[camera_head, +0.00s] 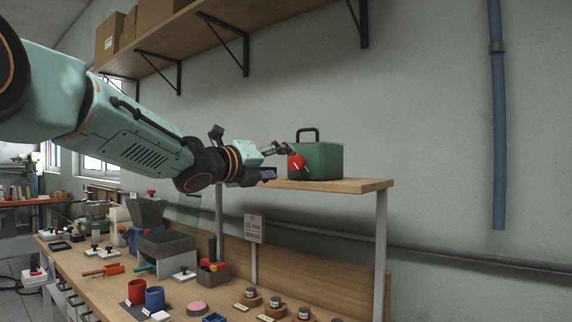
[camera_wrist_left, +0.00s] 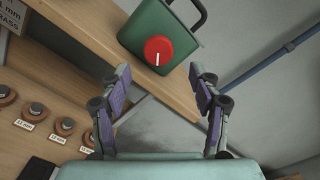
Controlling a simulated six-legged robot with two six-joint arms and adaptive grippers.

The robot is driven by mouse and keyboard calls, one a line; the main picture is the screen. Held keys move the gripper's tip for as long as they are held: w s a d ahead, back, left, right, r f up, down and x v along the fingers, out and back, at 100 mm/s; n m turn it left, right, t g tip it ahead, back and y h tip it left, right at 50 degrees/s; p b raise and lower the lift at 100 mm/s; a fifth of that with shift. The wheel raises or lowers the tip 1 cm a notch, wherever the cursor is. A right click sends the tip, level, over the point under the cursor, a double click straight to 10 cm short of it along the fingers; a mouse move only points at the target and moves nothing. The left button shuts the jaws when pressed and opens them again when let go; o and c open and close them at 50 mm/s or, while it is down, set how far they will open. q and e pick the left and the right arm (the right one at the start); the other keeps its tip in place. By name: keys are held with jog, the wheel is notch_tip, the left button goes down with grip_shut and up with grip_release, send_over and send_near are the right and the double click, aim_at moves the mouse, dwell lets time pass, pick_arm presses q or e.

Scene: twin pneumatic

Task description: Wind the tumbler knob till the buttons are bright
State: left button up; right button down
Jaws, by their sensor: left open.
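The red tumbler knob (camera_head: 297,162) is a round dial with a white pointer line, on the front of a green box (camera_head: 322,161) with a black handle. The box stands on a raised wooden shelf. My left gripper (camera_head: 277,162) is open and empty just left of the knob. In the left wrist view the knob (camera_wrist_left: 158,51) lies ahead between the open fingers (camera_wrist_left: 160,80), a little beyond their tips and apart from them. Its white line points nearly straight down there. I cannot make out any buttons on the box. My right gripper is not in view.
The raised shelf (camera_head: 362,186) rests on grey posts above a crowded workbench. The bench holds a grey bin (camera_head: 166,252), a red cup (camera_head: 137,291), a blue cup (camera_head: 154,296) and several labelled round pieces. A blue wall pipe (camera_head: 497,120) is at the right.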

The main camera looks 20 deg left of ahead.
pick_arm(q)
jog(key=shift+v, duration=1)
jog(key=shift+s, duration=0.1)
